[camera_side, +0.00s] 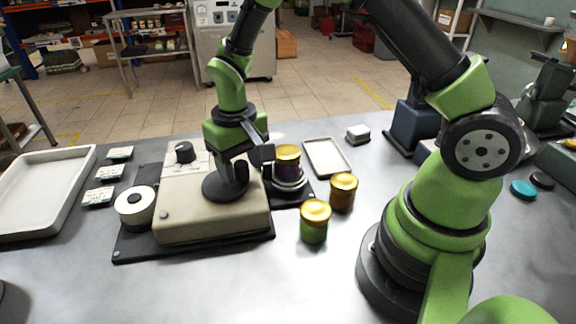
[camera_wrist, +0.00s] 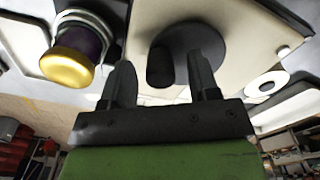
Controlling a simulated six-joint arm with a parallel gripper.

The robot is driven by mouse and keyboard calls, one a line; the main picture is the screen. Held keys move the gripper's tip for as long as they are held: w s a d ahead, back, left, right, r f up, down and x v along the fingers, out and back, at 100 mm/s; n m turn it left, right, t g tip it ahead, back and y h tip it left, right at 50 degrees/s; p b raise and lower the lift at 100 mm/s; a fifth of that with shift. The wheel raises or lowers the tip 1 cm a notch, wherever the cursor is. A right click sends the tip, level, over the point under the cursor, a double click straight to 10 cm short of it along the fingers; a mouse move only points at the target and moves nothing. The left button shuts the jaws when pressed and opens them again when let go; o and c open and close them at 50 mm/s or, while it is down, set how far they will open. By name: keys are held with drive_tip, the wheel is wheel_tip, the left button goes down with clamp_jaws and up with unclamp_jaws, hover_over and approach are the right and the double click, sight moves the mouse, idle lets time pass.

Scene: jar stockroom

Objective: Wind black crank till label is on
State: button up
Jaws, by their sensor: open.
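A beige labelling machine (camera_side: 205,215) stands on a black base plate, with a white label roll (camera_side: 134,207) at its left. Its black crank, a round disc (camera_side: 222,188) with an upright knob (camera_wrist: 160,67), is on top. My gripper (camera_side: 248,165) is down over the crank; in the wrist view my gripper (camera_wrist: 162,80) is open, with one finger on each side of the knob. I cannot tell whether either finger touches it. A dark purple jar with a gold lid (camera_side: 287,153) sits upright in the machine's round holder (camera_side: 289,184). No label shows on its visible side.
Two gold-lidded jars, one green (camera_side: 314,228) and one amber (camera_side: 342,196), stand right of the machine. A white tray (camera_side: 327,157) lies behind them. A smaller black knob (camera_side: 184,152) rises from the machine. A large tray (camera_side: 45,190) and several label cards (camera_side: 98,196) lie left.

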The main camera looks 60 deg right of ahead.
drive_tip(key=shift+r, duration=4.05)
drive_tip(key=shift+r, duration=0.25)
drive_tip(key=s+r+t+y, duration=0.1)
drive_tip(key=s+r+t, duration=0.2)
drive_tip(key=s+r, duration=0.3)
drive_tip(key=s+r+m+t+y, duration=0.1)
drive_tip(key=s+r+t, duration=0.3)
drive_tip(key=s, duration=0.7)
wheel_tip(320, 180, up, 3)
drive_tip(key=shift+s+f, duration=0.1)
drive_tip(key=shift+s, duration=0.15)
